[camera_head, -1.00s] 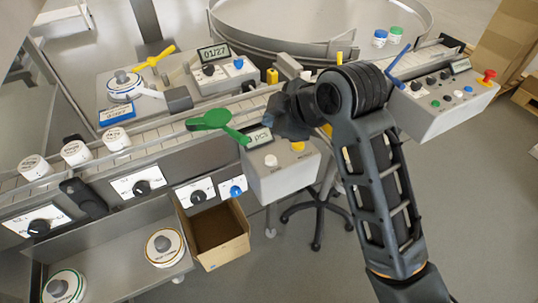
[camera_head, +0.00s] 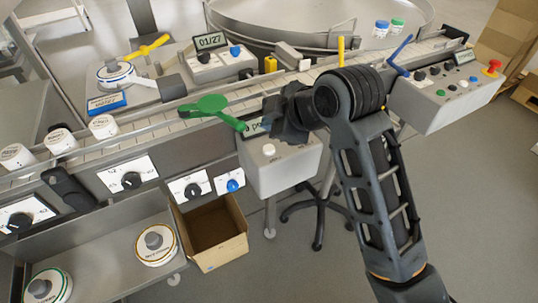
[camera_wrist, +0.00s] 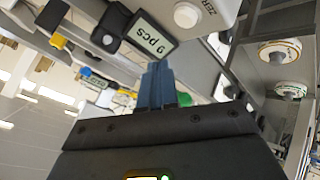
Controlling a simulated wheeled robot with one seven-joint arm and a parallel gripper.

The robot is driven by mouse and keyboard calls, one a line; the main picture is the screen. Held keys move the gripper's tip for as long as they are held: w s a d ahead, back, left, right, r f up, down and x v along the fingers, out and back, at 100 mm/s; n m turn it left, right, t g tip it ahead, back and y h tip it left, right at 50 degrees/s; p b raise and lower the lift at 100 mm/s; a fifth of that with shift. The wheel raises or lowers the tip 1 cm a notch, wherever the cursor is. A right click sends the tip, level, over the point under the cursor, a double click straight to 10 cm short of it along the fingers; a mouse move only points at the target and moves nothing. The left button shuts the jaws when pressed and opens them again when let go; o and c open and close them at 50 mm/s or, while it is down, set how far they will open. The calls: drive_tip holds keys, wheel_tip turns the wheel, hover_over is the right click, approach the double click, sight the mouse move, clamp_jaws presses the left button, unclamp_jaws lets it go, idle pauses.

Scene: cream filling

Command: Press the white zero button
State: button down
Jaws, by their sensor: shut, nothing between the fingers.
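The white zero button (camera_head: 269,149) is a small round knob on top of the grey control box. In the wrist view the white button (camera_wrist: 187,15) sits near the top beside the letters "ZER". The box's display (camera_head: 254,126) also shows in the wrist view (camera_wrist: 150,34), with a digit and "pcs". My gripper (camera_head: 274,110) is over the back of the box, next to the display and apart from the button. In the wrist view my gripper's blue-grey fingers (camera_wrist: 158,66) are together, with nothing between them. The fingertips are hard to make out in the head view.
An open cardboard box (camera_head: 236,245) stands below left of the control box. Another control panel (camera_head: 430,108) with a red button is at right. The conveyor (camera_head: 180,124) runs behind.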

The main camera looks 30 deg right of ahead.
sight(271, 150)
drive_tip(key=shift+f+b, duration=0.8)
drive_tip(key=shift+f, duration=1.1)
idle(0.5)
drive_tip(key=shift+f, duration=0.4)
drive_tip(key=shift+f+b, duration=0.3)
drive_tip(key=shift+f, duration=0.25)
idle(0.6)
drive_tip(key=shift+r, duration=0.1)
drive_tip(key=shift+r+p, duration=0.9)
drive_tip(key=shift+p, duration=0.15)
wheel_tip(271, 150, up, 5)
drive_tip(key=p, duration=0.5)
